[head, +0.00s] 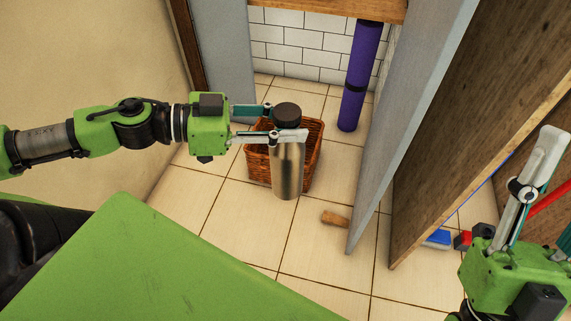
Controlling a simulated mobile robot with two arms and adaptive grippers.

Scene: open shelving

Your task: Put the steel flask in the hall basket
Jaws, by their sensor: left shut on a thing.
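The steel flask (287,170) has a brushed metal body and a dark cap. It is upright in the head view, left of the middle. My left gripper (287,122) is shut on the flask near its top, just below the cap. The hall basket (259,163) is brown wicker and stands on the tiled floor behind the flask in the picture. The flask hides much of the basket's front and inside. My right gripper (535,165) is at the right edge, pointing up; its jaw opening is not clear.
A purple rolled mat (360,75) stands upright behind the basket, right of it. A grey panel (415,100) and a brown wooden board (485,110) stand to the right. A small wooden piece (335,218) lies on the floor. Tiles left of the basket are clear.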

